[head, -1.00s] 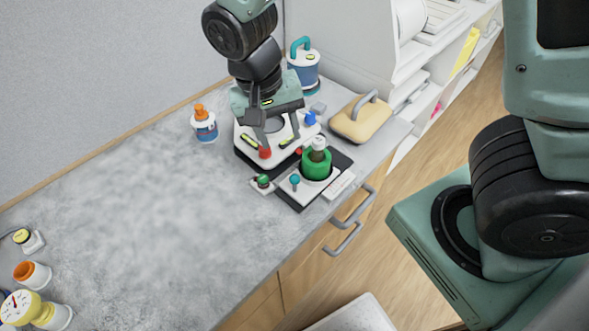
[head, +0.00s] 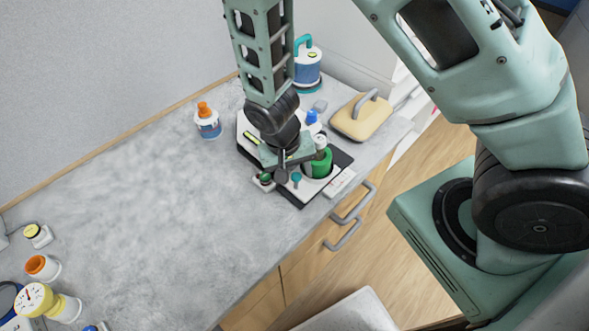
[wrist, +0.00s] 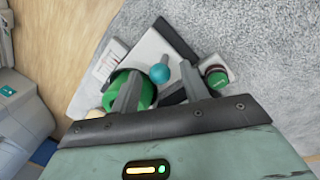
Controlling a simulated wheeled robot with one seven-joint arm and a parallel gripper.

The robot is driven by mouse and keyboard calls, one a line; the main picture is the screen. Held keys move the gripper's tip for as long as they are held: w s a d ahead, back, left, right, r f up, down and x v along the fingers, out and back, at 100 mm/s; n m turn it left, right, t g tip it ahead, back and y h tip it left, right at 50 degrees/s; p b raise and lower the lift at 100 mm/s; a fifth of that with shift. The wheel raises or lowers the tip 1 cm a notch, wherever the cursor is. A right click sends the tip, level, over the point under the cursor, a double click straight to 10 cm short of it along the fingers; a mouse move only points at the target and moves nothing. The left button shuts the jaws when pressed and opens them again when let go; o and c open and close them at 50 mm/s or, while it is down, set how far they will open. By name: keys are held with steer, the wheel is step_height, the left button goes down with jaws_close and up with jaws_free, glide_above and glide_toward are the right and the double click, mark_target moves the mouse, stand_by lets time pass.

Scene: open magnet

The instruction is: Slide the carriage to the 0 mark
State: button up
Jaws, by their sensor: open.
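A black-edged device with a white top stands near the counter's front edge. It carries a green cylinder (head: 320,164) and a small teal ball knob (head: 296,177). The knob also shows in the wrist view (wrist: 159,73), beside the green cylinder (wrist: 120,92). I cannot make out the carriage's outline or a 0 mark. A white label plate (head: 340,183) lies along the device's front edge; its print is too small to read. My gripper (head: 288,174) is low over the device and open. In the wrist view its fingers (wrist: 160,70) stand on either side of the knob, apparently not closed on it.
A green-capped button box (head: 265,179) sits close left of my gripper. A white-topped unit (head: 246,133) is behind. A tan block with a handle (head: 361,116), a blue jar (head: 307,68) and an orange-capped bottle (head: 207,121) stand around. The counter's left-middle is clear.

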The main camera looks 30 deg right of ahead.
jaws_close()
steer(key=shift+w+d, duration=0.2)
steer(key=shift+d, duration=0.35)
steer(key=shift+w+d, duration=0.2)
steer(key=shift+d, duration=0.35)
steer(key=shift+a, duration=0.1)
jaws_free()
steer(key=shift+r, duration=0.1)
steer(key=a+r+b, duration=0.2)
steer(key=a+r, duration=0.1)
steer(key=r, duration=1.4)
steer(key=shift+w+b, duration=0.4)
